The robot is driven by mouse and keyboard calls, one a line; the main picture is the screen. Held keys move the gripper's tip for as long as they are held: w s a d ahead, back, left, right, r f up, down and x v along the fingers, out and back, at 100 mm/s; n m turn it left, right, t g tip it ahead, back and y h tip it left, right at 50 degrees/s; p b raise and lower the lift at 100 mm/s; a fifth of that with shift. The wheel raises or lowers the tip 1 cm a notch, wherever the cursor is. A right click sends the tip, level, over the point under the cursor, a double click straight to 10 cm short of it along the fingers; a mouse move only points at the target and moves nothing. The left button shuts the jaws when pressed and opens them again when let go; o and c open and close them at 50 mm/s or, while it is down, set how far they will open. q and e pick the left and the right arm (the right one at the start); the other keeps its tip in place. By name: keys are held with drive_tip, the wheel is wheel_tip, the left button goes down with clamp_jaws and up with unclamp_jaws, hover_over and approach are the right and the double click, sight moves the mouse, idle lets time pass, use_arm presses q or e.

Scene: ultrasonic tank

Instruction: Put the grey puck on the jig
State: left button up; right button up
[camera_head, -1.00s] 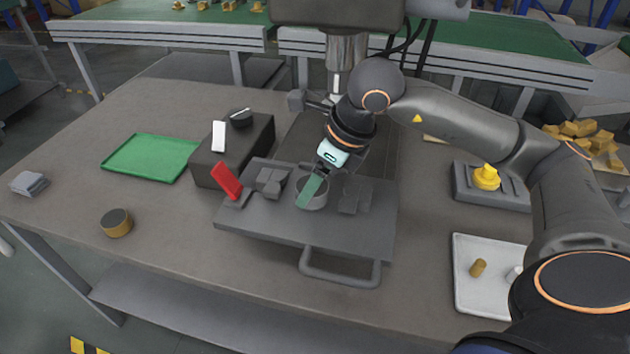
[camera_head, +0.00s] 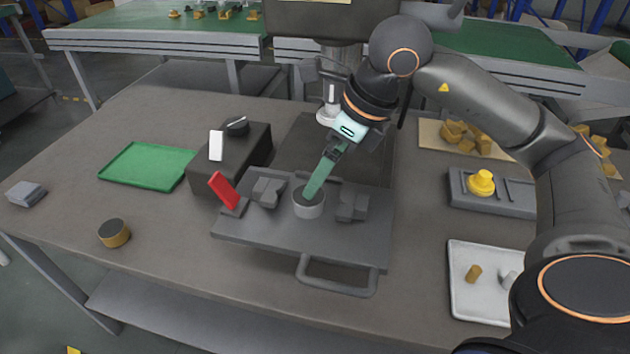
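The grey puck (camera_head: 309,208), round with a dark top and lighter grey side, stands upright on the jig (camera_head: 260,229), a dark grey plate with a front handle. It sits between two clamp-like blocks, a left one (camera_head: 267,191) and a right one (camera_head: 353,205). My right gripper (camera_head: 312,193) comes down from the upper right, its green finger tip over the puck's top. I cannot tell whether it touches the puck. The fingers overlap in this view, so their opening is hidden. My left gripper is not in view.
A red lever (camera_head: 224,191) rises at the plate's left. A dark box (camera_head: 252,152) with a white panel and knob stands behind it. A green tray (camera_head: 147,166), a brass-sided puck (camera_head: 114,234), a yellow part's fixture (camera_head: 490,203) and a white tray (camera_head: 482,306) lie around.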

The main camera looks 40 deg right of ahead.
drive_tip(key=v, duration=0.5)
drive_tip(key=shift+r, duration=0.1)
idle(1.1)
